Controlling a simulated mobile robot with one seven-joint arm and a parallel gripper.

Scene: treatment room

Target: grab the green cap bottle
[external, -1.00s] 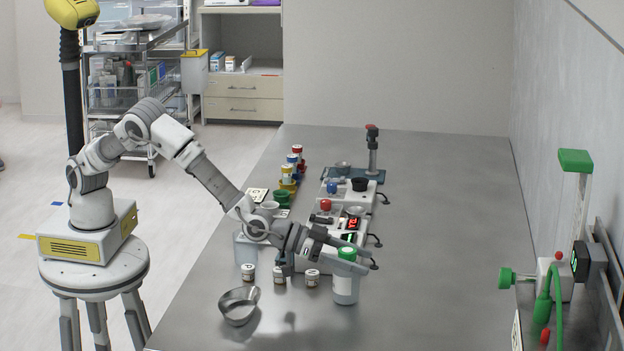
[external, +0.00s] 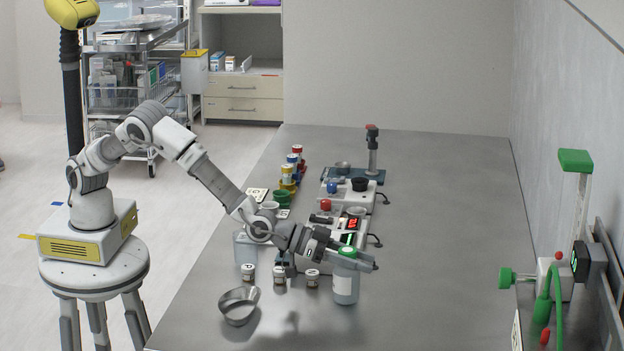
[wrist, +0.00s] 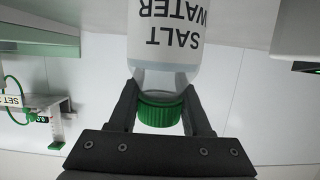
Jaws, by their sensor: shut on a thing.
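The green cap bottle (external: 345,287) stands upright near the front of the steel table, with a translucent body and a green cap. In the wrist view the bottle (wrist: 165,38) appears upside down with the label "SALT WATER", and its green cap (wrist: 160,110) lies between the fingers. My gripper (external: 352,257) is shut on the bottle around its cap and neck, one finger on each side. In the external view my fingers hide part of the cap. The base of the bottle appears to be at the table surface; I cannot tell whether it touches.
A metal scoop-like bowl (external: 239,305) and several small labelled jars (external: 280,276) stand left of the bottle. Devices with a red display (external: 352,224) stand behind it. The table's right side (external: 440,240) is clear. Green-handled equipment (external: 575,161) stands by the right wall.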

